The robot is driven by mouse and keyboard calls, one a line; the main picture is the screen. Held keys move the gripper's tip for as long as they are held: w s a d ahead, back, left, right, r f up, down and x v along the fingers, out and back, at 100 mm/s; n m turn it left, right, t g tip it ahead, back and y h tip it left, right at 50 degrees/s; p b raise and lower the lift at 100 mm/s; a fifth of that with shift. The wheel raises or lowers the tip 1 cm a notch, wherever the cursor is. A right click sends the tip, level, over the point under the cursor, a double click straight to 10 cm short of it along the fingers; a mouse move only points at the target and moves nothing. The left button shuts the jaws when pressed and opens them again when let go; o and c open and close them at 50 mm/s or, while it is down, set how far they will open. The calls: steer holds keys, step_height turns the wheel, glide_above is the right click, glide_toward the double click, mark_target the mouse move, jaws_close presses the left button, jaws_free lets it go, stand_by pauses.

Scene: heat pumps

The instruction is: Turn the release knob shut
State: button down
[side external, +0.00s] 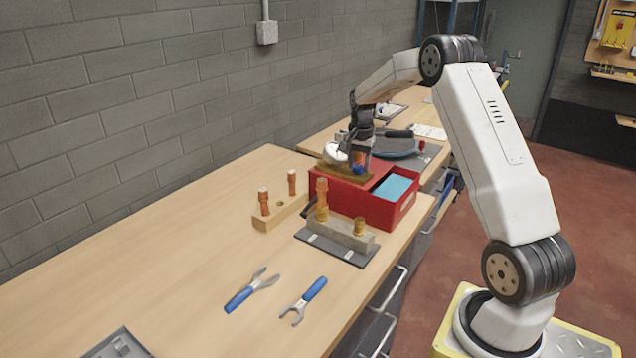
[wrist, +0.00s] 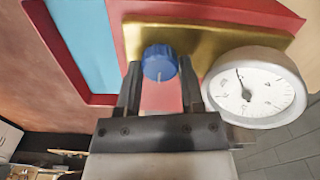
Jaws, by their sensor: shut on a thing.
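The release knob (wrist: 159,63) is blue and round with a pale pointer line, set on a brass plate (wrist: 190,37). In the wrist view its line points down towards my gripper. My gripper (wrist: 159,76) has one finger on each side of the knob and is shut on it. In the side view the knob (side external: 359,169) is a small blue spot under my gripper (side external: 358,160). A white round gauge (wrist: 257,88) with a dark needle sits beside the knob; it also shows in the side view (side external: 335,152).
The brass plate sits on a red box (side external: 345,197) with a blue-lined compartment (side external: 396,187). In front stand a grey block with brass fittings (side external: 340,234) and a wooden block with copper pegs (side external: 278,213). Blue-handled pliers (side external: 250,290) and a wrench (side external: 304,299) lie on the bench.

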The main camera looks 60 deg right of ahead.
stand_by(0.4)
steer(key=shift+c, duration=1.1)
jaws_free()
steer(key=shift+w+n, duration=0.1)
steer(key=shift+n, duration=0.2)
